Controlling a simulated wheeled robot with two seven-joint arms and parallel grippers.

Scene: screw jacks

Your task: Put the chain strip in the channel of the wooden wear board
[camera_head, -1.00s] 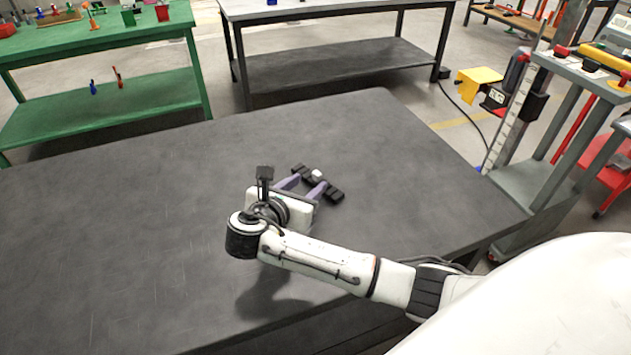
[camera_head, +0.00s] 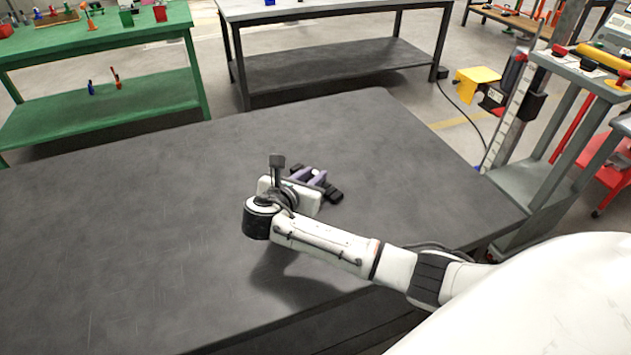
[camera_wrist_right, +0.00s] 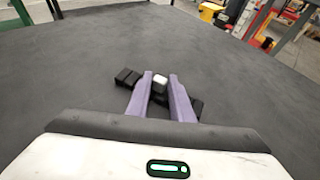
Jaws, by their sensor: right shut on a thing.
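A black bar-like piece (camera_head: 334,196) with ribbed ends and a light grey knob in its middle lies on the dark table (camera_head: 130,220). I cannot tell whether it is the chain strip. My right gripper (camera_head: 315,175) is shut on it at the knob. In the right wrist view, the purple fingers (camera_wrist_right: 160,77) stand on either side of the grey knob, and the black ends (camera_wrist_right: 127,78) stick out left and right. I cannot make out a wooden wear board with a channel. My left gripper is not in view.
The dark table is otherwise bare, with wide free room left of my arm. A green bench (camera_head: 150,35) with small coloured parts stands at the back left. A grey bench (camera_head: 340,10) stands behind. A grey stand (camera_head: 545,180) with tools is at the right edge.

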